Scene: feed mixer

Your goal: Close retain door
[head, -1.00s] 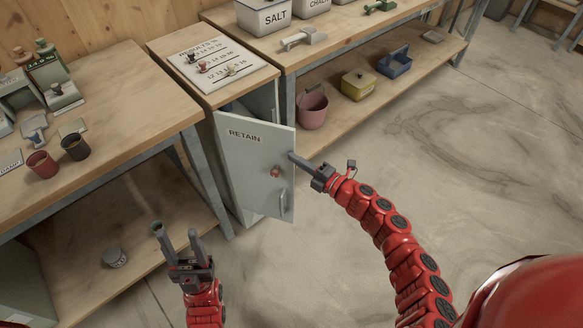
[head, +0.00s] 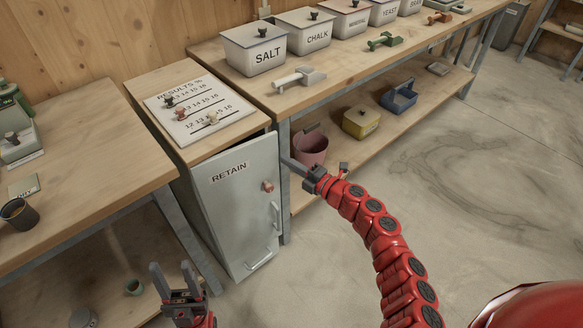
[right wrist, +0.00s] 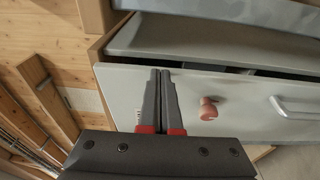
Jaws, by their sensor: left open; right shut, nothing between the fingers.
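The grey retain door (head: 235,200), marked RETAIN, is on the front of the cabinet under the results board. It sits almost flush in the head view. In the right wrist view a narrow dark gap shows along an edge of the door (right wrist: 240,105), so it looks slightly ajar. A red knob (head: 268,186) and a handle (head: 276,216) are on its front. My right gripper (head: 287,162) is shut and empty, its tips at the door's upper right edge; contact is unclear. My left gripper (head: 172,275) is open and empty, low in front of the cabinet.
A workbench (head: 90,170) stands left of the cabinet. The shelf bench to the right holds labelled bins such as SALT (head: 266,58). A pink bucket (head: 311,150) and a yellow box (head: 361,121) are on its lower shelf. The floor (head: 480,190) at right is clear.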

